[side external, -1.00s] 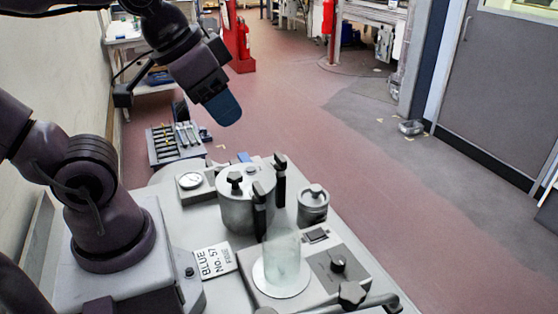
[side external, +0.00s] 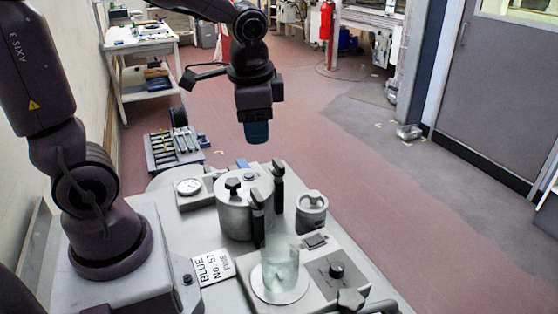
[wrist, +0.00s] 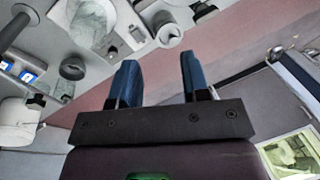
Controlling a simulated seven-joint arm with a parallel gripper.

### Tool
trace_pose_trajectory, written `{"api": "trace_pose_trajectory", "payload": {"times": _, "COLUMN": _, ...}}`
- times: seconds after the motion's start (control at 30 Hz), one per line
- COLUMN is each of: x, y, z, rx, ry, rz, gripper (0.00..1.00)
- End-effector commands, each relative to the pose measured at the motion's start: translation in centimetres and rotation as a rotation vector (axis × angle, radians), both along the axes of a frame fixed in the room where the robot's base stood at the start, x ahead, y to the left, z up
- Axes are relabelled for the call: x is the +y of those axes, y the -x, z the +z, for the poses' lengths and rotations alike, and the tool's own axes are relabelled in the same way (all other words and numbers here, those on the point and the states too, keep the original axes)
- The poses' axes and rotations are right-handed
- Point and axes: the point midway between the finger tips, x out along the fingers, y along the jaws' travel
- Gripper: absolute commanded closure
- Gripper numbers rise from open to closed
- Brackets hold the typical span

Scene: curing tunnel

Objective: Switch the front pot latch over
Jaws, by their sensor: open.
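The metal pot (side external: 234,214) stands on the grey bench in the side external view, with a black knob on its lid. Two black latches stand upright at its rim. The front latch (side external: 257,218) is on the side nearer the camera, and the other latch (side external: 278,186) is behind it. My gripper (side external: 256,132) hangs above the pot, pointing down, apart from both latches. In the wrist view its two blue fingers (wrist: 159,78) are spread with nothing between them. I cannot clearly tell the front latch in the wrist view.
A glass beaker (side external: 281,264) stands on a round plate in front of the pot. A small lidded canister (side external: 311,213) is to the pot's right. A gauge box (side external: 188,188) is at its left, and a tool tray (side external: 172,148) lies beyond. The air around my gripper is clear.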

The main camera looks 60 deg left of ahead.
Motion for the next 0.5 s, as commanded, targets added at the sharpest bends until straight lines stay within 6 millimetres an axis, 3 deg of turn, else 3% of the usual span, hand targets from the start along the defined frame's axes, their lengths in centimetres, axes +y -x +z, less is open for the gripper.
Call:
{"api": "trace_pose_trajectory", "payload": {"times": 0.23, "x": 3.7, "y": -6.2, "z": -4.5, "rx": 0.3, "ry": -0.137, "rz": -0.625, "gripper": 0.57}}
{"api": "trace_pose_trajectory", "payload": {"times": 0.4, "x": 4.7, "y": -8.8, "z": -4.3, "rx": 0.397, "ry": -0.223, "rz": -0.994, "gripper": 0.57}}
{"api": "trace_pose_trajectory", "payload": {"times": 0.5, "x": 5.1, "y": -9.1, "z": -3.8, "rx": 0.431, "ry": -0.255, "rz": -1.117, "gripper": 0.57}}
